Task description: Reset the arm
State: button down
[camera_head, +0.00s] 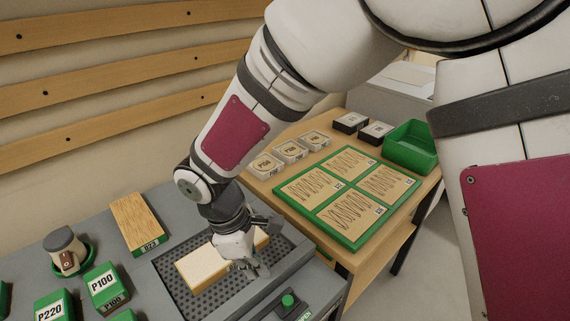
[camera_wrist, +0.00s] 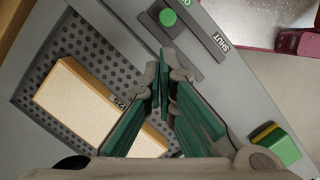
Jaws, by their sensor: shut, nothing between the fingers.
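My white arm reaches down from the top of the head view to the grey bench. My gripper (camera_head: 254,269) is shut and empty, just above the front edge of a pale wooden block (camera_head: 205,267). The block lies in a recessed perforated tray (camera_head: 172,262). In the wrist view my gripper (camera_wrist: 166,72) has its fingertips together, beside the block (camera_wrist: 85,107). Whether the fingers touch the block cannot be told. Part of the block is hidden by my gripper.
A slider with a green knob (camera_head: 289,300) sits beside the tray. Green sanding blocks (camera_head: 103,283), a holder with a grey-topped object (camera_head: 66,250) and a wooden block marked 023 (camera_head: 137,222) stand left. A green-framed panel (camera_head: 335,196) and green bin (camera_head: 410,147) are on the wooden table.

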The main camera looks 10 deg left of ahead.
jog(key=d+r+m+t, duration=0.2)
jog(key=d+r+m, duration=0.7)
jog(key=d+r, duration=0.75)
jog(key=s+d+r+m+t+y, duration=0.2)
jog(key=s+d+r+m, duration=0.2)
jog(key=s+d+m, duration=0.5)
jog(key=s+d, duration=0.1)
jog(key=d, duration=0.2)
jog(key=shift+d+m+y, duration=0.4)
jog(key=shift+s+a, duration=0.1)
